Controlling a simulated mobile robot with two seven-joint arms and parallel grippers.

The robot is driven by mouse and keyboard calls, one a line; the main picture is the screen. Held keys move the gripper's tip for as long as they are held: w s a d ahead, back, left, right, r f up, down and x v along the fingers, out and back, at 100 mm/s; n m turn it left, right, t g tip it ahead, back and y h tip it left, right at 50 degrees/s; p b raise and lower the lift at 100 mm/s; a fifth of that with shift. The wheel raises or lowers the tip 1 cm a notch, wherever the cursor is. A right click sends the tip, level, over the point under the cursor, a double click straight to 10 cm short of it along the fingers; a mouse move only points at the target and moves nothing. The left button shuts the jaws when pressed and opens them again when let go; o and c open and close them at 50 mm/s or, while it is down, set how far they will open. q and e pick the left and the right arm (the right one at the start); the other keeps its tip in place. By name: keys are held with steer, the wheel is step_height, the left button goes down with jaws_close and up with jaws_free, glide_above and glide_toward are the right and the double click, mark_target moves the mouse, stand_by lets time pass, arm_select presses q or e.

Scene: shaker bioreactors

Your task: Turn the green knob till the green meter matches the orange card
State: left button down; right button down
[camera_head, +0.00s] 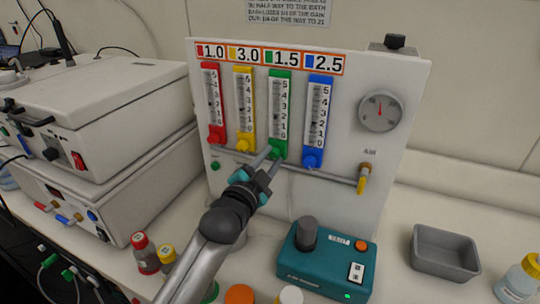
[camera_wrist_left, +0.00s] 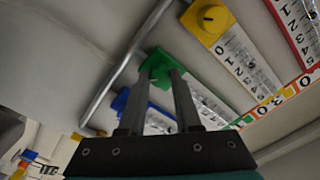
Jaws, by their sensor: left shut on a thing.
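The green meter (camera_head: 280,105) is third of four upright meters on a white panel. Its scale runs 0 to 5; its reading is too small to tell. The orange-bordered card (camera_head: 288,58) above it shows 1.5 beside a green patch. The green knob (camera_head: 280,153) is at the meter's foot. My left gripper (camera_head: 271,155) reaches up to it from below left, shut on the knob. In the left wrist view the two fingers (camera_wrist_left: 171,76) meet the green knob (camera_wrist_left: 154,63), partly hiding it and the green meter (camera_wrist_left: 212,103). My right gripper is out of view.
Red (camera_head: 217,135), yellow (camera_head: 245,144) and blue (camera_head: 312,158) knobs sit close beside the green one. A metal pipe (camera_head: 335,178) runs just below. A teal stirrer (camera_head: 325,262), grey tray (camera_head: 443,252) and capped bottles (camera_head: 144,252) stand in front.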

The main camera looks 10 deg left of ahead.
arm_select(q)
steer(key=n+p, duration=0.2)
steer(key=n, duration=0.1)
steer(key=shift+n+p, duration=0.75)
steer(key=shift+n, duration=0.45)
steer(key=c, duration=0.9)
jaws_free()
steer(key=s+a, duration=0.1)
steer(key=s, duration=0.4)
steer(key=s+a, duration=0.1)
steer(key=s, duration=0.4)
steer(key=s+a, duration=0.1)
steer(key=s, duration=0.4)
